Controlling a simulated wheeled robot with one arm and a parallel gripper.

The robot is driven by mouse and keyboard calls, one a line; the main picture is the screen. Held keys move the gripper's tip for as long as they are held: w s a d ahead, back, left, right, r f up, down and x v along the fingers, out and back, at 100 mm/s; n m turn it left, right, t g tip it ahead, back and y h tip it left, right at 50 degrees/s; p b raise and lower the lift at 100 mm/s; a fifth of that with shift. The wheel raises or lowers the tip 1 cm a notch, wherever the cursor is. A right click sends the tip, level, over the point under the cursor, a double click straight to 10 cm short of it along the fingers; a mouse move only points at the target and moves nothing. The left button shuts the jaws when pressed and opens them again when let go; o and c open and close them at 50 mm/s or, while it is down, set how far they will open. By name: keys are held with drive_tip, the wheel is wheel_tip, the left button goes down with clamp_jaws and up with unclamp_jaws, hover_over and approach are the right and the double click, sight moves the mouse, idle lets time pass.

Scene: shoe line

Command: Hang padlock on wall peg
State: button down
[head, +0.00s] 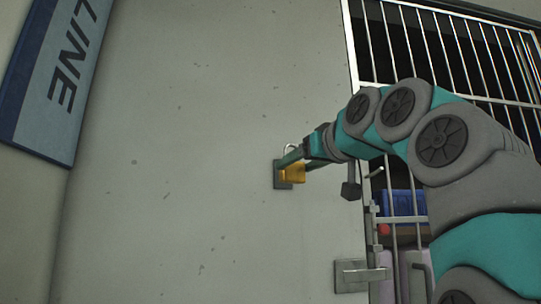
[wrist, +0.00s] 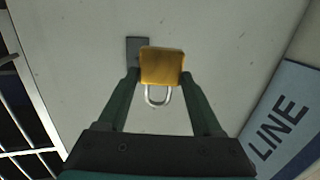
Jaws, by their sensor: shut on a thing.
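The padlock (head: 296,173) has a brass body and a silver shackle, which points up in the head view. My gripper (head: 292,164) is shut on the padlock body, close in front of the pale wall. In the wrist view the padlock (wrist: 162,66) sits between the two green fingertips (wrist: 160,76), with its shackle toward my palm. A dark grey plate (head: 280,183) is on the wall right behind the padlock, and its upper part shows beside the body in the wrist view (wrist: 133,47). I cannot make out the peg or whether the shackle touches it.
A barred metal gate (head: 440,14) stands right of the wall, with a latch plate (head: 351,276) low down. Blue and other items (head: 402,203) show behind the bars. A blue-edged sign reading LINE (head: 62,75) is at upper left. The wall around the plate is bare.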

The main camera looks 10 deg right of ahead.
drive_tip(key=shift+d, duration=0.45)
drive_tip(key=shift+w, duration=0.15)
drive_tip(key=shift+w, duration=0.1)
drive_tip(key=shift+w+f+p, duration=0.3)
drive_tip(key=shift+w+p, duration=0.15)
drive_tip(key=shift+w, duration=1.35)
drive_tip(key=shift+w+f+p, duration=0.25)
drive_tip(key=shift+w+p, duration=0.15)
drive_tip(key=shift+w, duration=1.45)
drive_tip(key=shift+w+f+p, duration=0.3)
drive_tip(key=shift+w+p, duration=0.15)
drive_tip(key=shift+w, duration=1.35)
unclamp_jaws()
